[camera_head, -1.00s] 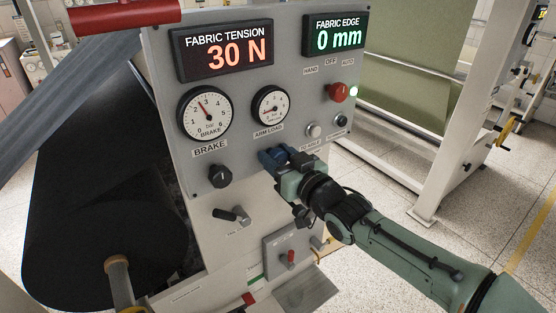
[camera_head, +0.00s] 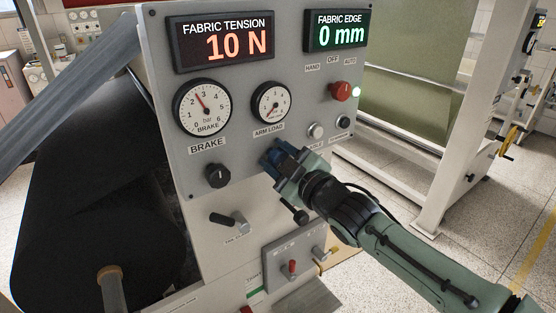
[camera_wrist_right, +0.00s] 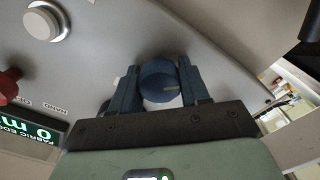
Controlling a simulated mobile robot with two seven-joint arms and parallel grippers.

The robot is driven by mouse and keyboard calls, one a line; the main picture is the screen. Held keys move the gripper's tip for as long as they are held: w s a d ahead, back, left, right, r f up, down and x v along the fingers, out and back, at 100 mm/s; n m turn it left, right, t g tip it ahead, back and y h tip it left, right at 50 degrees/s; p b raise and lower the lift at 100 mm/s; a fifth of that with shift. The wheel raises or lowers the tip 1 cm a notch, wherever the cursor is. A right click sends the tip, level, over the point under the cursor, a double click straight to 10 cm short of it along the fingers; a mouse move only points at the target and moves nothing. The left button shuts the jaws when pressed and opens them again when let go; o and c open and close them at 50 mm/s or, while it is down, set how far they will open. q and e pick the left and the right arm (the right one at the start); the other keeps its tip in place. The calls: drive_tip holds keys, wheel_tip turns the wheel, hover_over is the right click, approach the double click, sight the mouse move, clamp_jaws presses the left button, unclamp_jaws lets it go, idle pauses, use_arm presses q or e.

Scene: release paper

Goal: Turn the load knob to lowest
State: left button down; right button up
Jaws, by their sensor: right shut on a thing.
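The load knob is the round blue knob (camera_wrist_right: 158,84) with a pale pointer line, seen in the right wrist view. My right gripper (camera_wrist_right: 160,92) is shut on it, one finger on each side. In the head view, my right gripper (camera_head: 276,158) reaches the grey panel (camera_head: 240,130) below the arm load gauge (camera_head: 271,103) and mostly hides the knob. The gauge needle points to the lower left, near the scale's low end. The fabric tension display (camera_head: 222,41) reads 10 N. My left gripper is not in view.
The black brake knob (camera_head: 218,175) is left of my right gripper, below the brake gauge (camera_head: 202,107). A red selector (camera_head: 341,91) and a silver button (camera_head: 316,130) are to the right. A black lever (camera_head: 229,220) sits lower down.

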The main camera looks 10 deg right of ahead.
drive_tip(key=shift+f+n, duration=0.1)
drive_tip(key=shift+n, duration=0.2)
drive_tip(key=o, duration=1)
drive_tip(key=shift+o, duration=0.2)
drive_tip(key=p+v, duration=0.1)
drive_tip(key=v, duration=1.2)
drive_tip(key=shift+s+p, duration=0.2)
drive_tip(key=shift+p, duration=0.2)
drive_tip(key=shift+w, duration=0.1)
